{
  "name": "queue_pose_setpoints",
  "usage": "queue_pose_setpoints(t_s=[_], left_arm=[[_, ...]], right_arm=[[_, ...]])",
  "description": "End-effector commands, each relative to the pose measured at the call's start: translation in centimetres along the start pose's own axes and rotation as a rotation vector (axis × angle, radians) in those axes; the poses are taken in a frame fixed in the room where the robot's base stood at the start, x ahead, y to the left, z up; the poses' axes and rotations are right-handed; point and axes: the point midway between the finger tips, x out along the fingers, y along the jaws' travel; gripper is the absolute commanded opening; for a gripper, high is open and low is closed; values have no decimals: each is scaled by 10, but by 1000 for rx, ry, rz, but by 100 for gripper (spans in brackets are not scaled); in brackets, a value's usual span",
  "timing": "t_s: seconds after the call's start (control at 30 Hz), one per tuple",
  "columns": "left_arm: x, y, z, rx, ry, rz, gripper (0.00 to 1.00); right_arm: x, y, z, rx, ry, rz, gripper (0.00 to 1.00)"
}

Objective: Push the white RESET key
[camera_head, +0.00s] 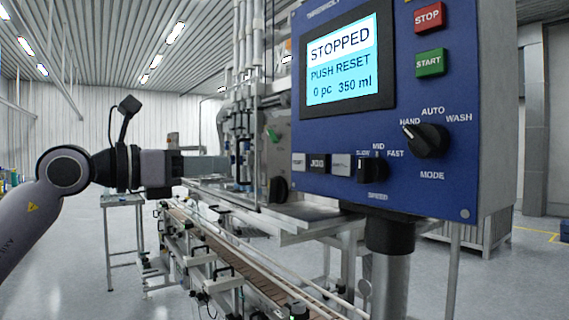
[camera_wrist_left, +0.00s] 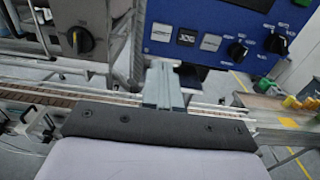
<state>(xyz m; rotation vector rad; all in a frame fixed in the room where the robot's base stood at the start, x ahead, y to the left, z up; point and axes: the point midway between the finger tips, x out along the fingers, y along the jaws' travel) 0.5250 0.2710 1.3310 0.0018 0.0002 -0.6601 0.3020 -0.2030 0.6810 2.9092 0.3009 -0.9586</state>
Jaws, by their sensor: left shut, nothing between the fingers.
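The blue control panel (camera_head: 320,130) carries a row of keys below its screen. The leftmost key (camera_head: 299,161) is whitish and looks like the RESET key, though its lettering is too small to read surely. It also shows in the left wrist view (camera_wrist_left: 161,32). Beside it are a black JOG key (camera_head: 319,162) and another light key (camera_head: 341,163). My left gripper (camera_head: 196,150) is shut and empty, left of the panel. In the left wrist view its fingers (camera_wrist_left: 162,66) appear just below the leftmost key, with a gap.
The screen (camera_head: 342,60) reads STOPPED, PUSH RESET, 0 pc, 350 ml. Red STOP (camera_head: 429,17) and green START (camera_head: 430,63) keys, a speed knob (camera_head: 371,168) and a mode knob (camera_head: 427,140) share the panel. The filler's conveyor (camera_head: 235,262) runs below.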

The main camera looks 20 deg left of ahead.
Motion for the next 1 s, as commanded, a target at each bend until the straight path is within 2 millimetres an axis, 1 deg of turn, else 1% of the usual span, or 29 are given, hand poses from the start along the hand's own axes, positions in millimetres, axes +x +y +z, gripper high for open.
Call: queue_pose_setpoints(t_s=[0.17,0.27,0.33,0.47,0.6,0.8,0.9,1.0], left_arm=[[1,0,0,-2,0,-2,0],[8,0,1,-3,-1,-4,0],[16,-1,2,-3,-1,-4,0],[41,-2,4,-4,-1,-6,0],[72,-2,4,-5,0,-6,0],[111,-2,4,-4,-1,-5,0],[125,-2,3,-2,0,-4,0],[134,-1,2,-2,-1,-3,0]], right_arm=[[0,0,0,0,0,0,43],[-2,0,-3,0,0,0,43],[-4,0,-5,0,0,0,43],[-10,0,-13,0,0,0,43],[-16,0,-21,0,-1,0,43],[-24,0,-32,0,-1,0,43],[-27,0,-36,0,-1,0,43],[-29,0,-39,0,0,0,43]])
